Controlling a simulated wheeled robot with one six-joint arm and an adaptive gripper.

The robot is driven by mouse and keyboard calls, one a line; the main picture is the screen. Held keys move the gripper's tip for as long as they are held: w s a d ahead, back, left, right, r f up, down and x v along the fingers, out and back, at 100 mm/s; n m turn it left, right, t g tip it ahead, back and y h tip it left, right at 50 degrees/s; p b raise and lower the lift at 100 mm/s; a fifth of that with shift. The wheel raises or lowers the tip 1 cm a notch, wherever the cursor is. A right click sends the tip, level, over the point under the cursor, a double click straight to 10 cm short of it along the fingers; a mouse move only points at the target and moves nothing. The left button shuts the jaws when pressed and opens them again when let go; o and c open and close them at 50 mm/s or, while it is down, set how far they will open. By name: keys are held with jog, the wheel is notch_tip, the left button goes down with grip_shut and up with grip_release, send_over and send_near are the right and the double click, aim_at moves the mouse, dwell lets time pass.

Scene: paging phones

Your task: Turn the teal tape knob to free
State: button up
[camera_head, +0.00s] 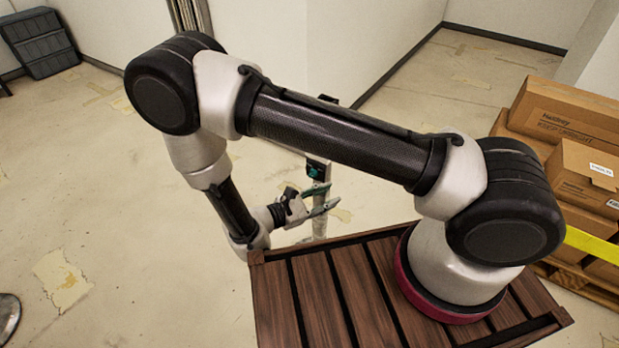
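A small teal knob (314,173) shows on the dark head of an upright post (320,222), just left of the picture's middle. Its exact turn position is too small to read. My gripper (329,198) is just below the knob in the picture, pointing right. Its two fingers are spread apart with nothing visible between them. The fingers overlap the post in the picture; I cannot tell whether they touch it. My arm reaches over from the right and bends down to the gripper.
Cardboard boxes (570,112) are stacked on a wooden pallet at the right, with a yellow band (592,244) in front. A dark grey crate (40,42) stands at the far left. A round metal object (8,317) shows at the left edge. Open floor lies left of my arm.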

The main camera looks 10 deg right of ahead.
notch_tip(320, 180, down, 5)
jog(key=w+a+n+t+y, duration=0.1)
jog(key=w+a+n+t, duration=0.1)
jog(key=w+a+t, duration=0.15)
jog(key=m+t+y, duration=0.2)
jog(key=t, duration=0.2)
send_near(311, 176)
jog(key=x, duration=0.2)
jog(key=shift+g+h, duration=0.3)
jog(key=shift+g, duration=0.05)
jog(key=x, duration=0.7)
jog(key=shift+w+a+f, duration=0.1)
jog(key=shift+w, duration=0.2)
jog(key=shift+c, duration=0.4)
grip_shut()
